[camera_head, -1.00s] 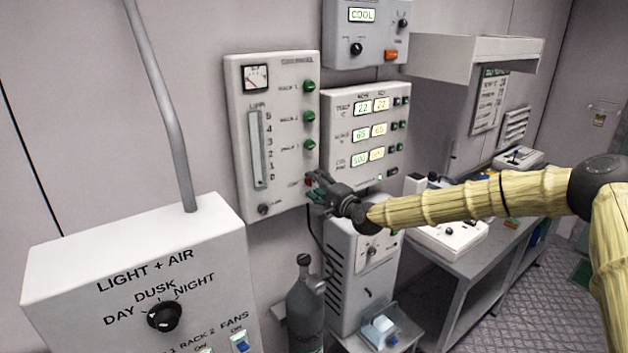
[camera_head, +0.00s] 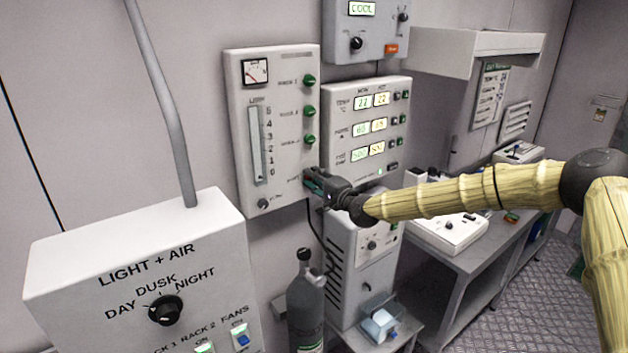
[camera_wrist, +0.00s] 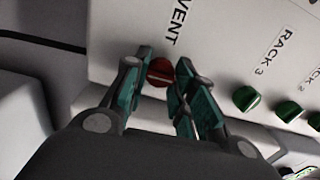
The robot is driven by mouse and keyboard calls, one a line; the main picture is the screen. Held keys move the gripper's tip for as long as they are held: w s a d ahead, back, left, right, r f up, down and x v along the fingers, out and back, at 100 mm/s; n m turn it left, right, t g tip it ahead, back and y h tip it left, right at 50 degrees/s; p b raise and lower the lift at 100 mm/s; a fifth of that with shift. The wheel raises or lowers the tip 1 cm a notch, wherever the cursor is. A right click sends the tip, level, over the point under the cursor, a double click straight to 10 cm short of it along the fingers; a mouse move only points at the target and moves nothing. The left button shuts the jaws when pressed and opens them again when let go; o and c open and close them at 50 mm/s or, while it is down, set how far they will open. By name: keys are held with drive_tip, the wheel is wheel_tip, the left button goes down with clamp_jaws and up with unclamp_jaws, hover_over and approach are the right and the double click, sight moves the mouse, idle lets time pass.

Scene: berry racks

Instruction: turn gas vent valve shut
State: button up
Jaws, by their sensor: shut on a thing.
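The vent valve is a small red knob (camera_wrist: 160,72) beside the word VENT in the wrist view. It sits on the white gas panel (camera_head: 236,130), at the panel's lower right in the head view, where my gripper covers it. My gripper (camera_head: 312,182) reaches the panel from the right. In the wrist view my gripper (camera_wrist: 158,80) has its teal fingers on either side of the red knob, shut on it. The knob's slot or ridge runs roughly up and down in that view. Its exact setting is hard to read.
Green rack knobs (camera_head: 309,111) line the panel's right side above the valve; the rack 3 knob (camera_wrist: 246,98) is nearest. A display panel (camera_head: 350,145) is close on the right. A gas bottle (camera_head: 306,305) stands below. The light and air box (camera_head: 130,245) is at front left.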

drive_tip(key=shift+f+n+b, duration=0.2)
drive_tip(key=shift+n+b, duration=0.1)
drive_tip(key=shift+b, duration=0.35)
drive_tip(key=shift+s+n+b, duration=0.1)
drive_tip(key=shift+n+b, duration=8.4)
drive_tip(key=shift+b, duration=0.65)
drive_tip(key=o, duration=1.1)
drive_tip(key=shift+r, duration=0.1)
drive_tip(key=shift+c, duration=0.2)
